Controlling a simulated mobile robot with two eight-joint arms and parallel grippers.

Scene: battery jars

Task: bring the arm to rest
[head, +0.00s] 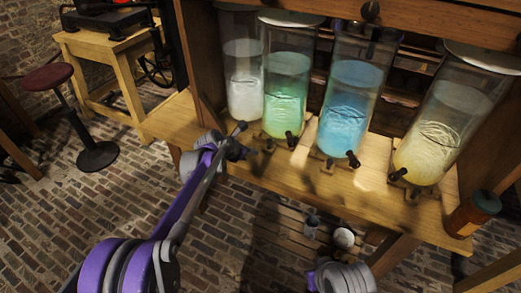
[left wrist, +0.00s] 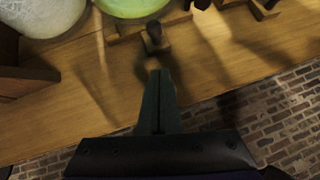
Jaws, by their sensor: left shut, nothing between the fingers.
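My left arm (head: 185,200) reaches in from the lower left of the head view. Its gripper (head: 243,152) is at the front edge of the wooden bench, below the white and green jars. In the left wrist view the dark fingers (left wrist: 158,80) are together with nothing between them, and point across the bench top. A small dark tap (left wrist: 154,35) shows beyond the fingertips; I cannot tell whether they touch. A grey and purple part of my right arm (head: 342,278) shows at the bottom of the head view; its gripper is not seen.
Glass jars with white (head: 243,95), green (head: 286,100), blue (head: 350,110) and yellow (head: 428,150) contents stand on the bench (head: 300,180). A brown container (head: 472,213) stands at the right end. A red-topped stool (head: 48,78) and a small table (head: 105,45) are left. Brick floor is open left.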

